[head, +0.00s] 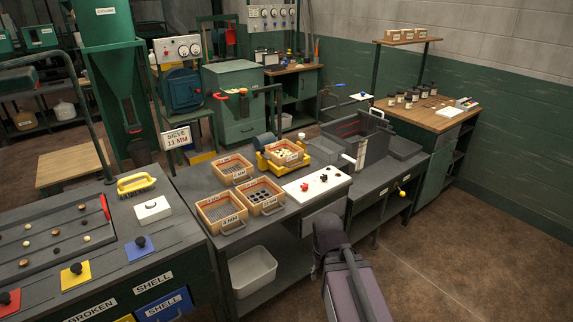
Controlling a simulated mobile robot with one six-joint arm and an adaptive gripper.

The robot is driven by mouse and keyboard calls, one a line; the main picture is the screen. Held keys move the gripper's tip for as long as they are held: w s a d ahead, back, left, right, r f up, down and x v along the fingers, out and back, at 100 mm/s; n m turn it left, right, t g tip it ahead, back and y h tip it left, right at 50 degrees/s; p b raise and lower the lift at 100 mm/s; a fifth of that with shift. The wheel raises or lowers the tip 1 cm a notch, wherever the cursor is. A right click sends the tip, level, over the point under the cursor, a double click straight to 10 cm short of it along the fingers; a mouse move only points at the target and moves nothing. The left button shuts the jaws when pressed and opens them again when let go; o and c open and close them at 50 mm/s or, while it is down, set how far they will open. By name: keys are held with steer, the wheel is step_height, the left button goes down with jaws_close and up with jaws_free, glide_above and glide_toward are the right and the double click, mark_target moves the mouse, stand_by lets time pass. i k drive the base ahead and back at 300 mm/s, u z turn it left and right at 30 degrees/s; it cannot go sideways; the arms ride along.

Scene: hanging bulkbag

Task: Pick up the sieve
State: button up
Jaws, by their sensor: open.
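Several wooden-framed sieves with metal handles are on the grey workbench (205,176) in the head view. The rear-left sieve (232,168) has a fine mesh. The front-left sieve (221,211) also has a mesh. The sieve beside it on the right (261,194) has large dark round holes. Another sieve (285,152) sits in a yellow shaker frame (265,166) with pale pieces in it. Their front labels are too small to read surely. A sign (176,138) reads "SIEVE 11 MM". Only part of my arm shows at the bottom, apart from the sieves; my gripper's fingers cannot be made out.
A white board with red and black knobs (318,184) lies right of the sieves. A dark bin (357,138) stands behind it. A sorting table (55,250) is at left. A white tub (252,270) is on the lower shelf. Floor (450,250) at right is clear.

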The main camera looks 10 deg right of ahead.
mark_target(284, 153)
steer(key=k, duration=0.6)
steer(key=z, duration=0.55)
steer(key=i, duration=1.85)
steer(key=u, duration=0.75)
steer(key=i, duration=0.85)
steer(key=u, duration=0.2)
